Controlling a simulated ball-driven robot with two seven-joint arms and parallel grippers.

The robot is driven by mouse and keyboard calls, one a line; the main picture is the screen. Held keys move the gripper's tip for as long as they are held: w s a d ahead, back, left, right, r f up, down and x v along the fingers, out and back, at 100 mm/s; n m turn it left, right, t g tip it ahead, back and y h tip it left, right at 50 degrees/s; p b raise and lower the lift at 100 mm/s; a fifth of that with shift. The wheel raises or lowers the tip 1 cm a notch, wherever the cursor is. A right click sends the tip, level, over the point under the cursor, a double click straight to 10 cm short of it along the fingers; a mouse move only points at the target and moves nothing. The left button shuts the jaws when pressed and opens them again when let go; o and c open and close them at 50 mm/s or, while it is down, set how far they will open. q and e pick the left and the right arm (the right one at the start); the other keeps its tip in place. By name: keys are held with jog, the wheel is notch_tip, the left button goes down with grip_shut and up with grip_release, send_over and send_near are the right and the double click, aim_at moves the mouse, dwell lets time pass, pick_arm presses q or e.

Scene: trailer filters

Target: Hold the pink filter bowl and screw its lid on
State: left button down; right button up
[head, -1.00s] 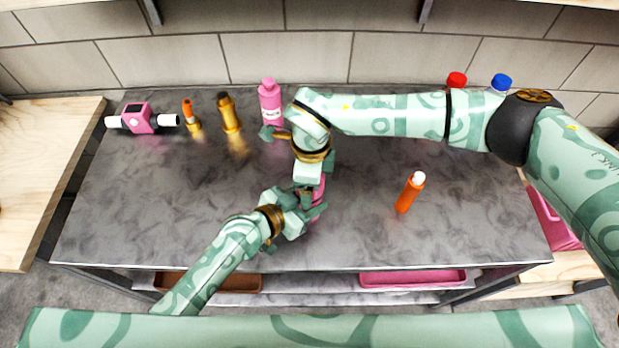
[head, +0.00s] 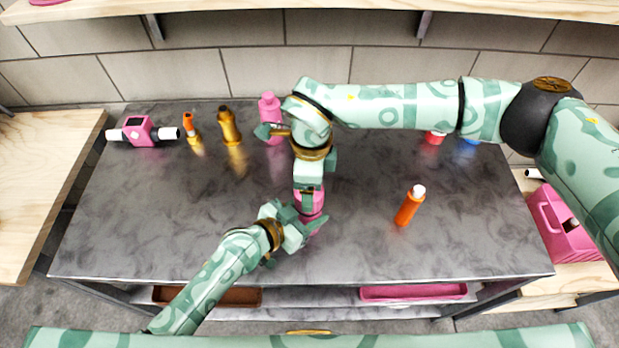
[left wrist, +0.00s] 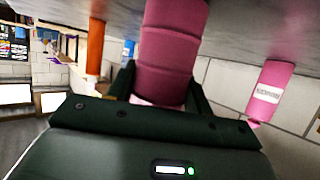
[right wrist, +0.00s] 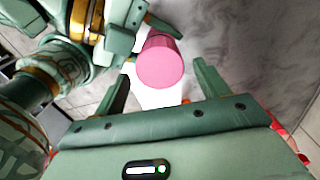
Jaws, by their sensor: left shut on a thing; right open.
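The pink filter bowl (head: 312,200) stands at the middle front of the grey table, ribbed and round in the left wrist view (left wrist: 170,50). My left gripper (head: 306,218) is shut on it from the front left. My right gripper (head: 309,188) points down just above the bowl. In the right wrist view its fingers (right wrist: 163,85) are open and apart. A flat, round pink top (right wrist: 163,62) shows just beyond them, with a white patch beside it. I cannot tell whether this top is a separate lid. My arms hide part of the bowl.
An orange bottle with a white cap (head: 409,206) stands to the right. A pink bottle (head: 271,112), a gold bottle (head: 229,127), an orange-and-gold bottle (head: 192,130) and a pink device (head: 140,131) stand at the back. The table's front left and right are clear.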

jog(key=n, duration=0.1)
jog(key=r+n, duration=0.1)
jog(key=n, duration=0.1)
jog(key=shift+n, duration=0.3)
jog(key=n, duration=0.2)
jog(key=r+n, duration=0.1)
jog(key=n, duration=0.5)
jog(key=r+n, duration=0.1)
jog(key=n, duration=0.2)
jog(key=shift+r, duration=0.2)
notch_tip(320, 180, down, 8)
jog(key=shift+f, duration=0.1)
